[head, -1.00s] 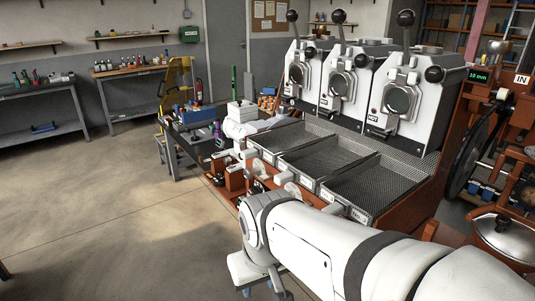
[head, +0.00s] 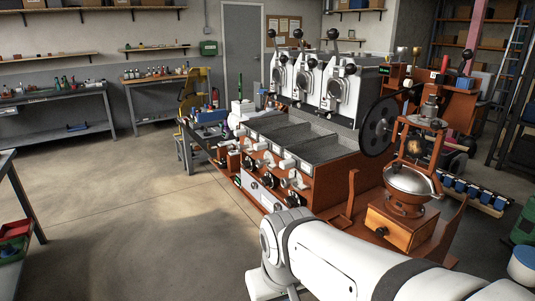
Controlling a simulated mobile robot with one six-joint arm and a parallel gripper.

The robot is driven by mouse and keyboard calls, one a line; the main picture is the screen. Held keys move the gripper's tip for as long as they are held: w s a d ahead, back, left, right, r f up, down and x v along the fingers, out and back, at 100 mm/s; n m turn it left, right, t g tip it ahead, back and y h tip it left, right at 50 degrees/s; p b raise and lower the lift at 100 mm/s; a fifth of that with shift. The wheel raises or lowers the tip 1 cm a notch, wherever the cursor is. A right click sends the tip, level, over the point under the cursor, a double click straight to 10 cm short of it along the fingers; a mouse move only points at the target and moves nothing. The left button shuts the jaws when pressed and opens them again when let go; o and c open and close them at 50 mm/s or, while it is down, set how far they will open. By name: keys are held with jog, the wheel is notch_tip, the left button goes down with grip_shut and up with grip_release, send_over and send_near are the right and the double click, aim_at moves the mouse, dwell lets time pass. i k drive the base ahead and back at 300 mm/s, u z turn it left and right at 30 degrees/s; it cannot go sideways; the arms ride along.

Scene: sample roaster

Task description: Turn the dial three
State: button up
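The sample roaster (head: 335,175) stands in the middle of the head view, with an orange-brown front. Three white roasting heads (head: 341,88) with black ball-topped levers rise at its back, above dark mesh trays (head: 318,150). Several small grey and dark dials and knobs line the front panel; one round grey dial (head: 292,182) shows near its right end. Their numbers are too small to read, so I cannot tell which is dial three. My white arm reaches in from the lower right, in front of the roaster. My gripper does not show.
A large black wheel (head: 380,126) and a metal bowl (head: 408,182) over a wooden drawer box (head: 400,228) stand right of the trays. Workbenches (head: 65,112) line the back left wall. A table edge is at far left. The floor (head: 150,215) at left is clear.

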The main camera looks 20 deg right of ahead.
aim_at(285, 183)
jog(key=k, duration=1.5)
jog(key=z, duration=0.5)
jog(key=i, duration=1)
jog(key=z, duration=0.05)
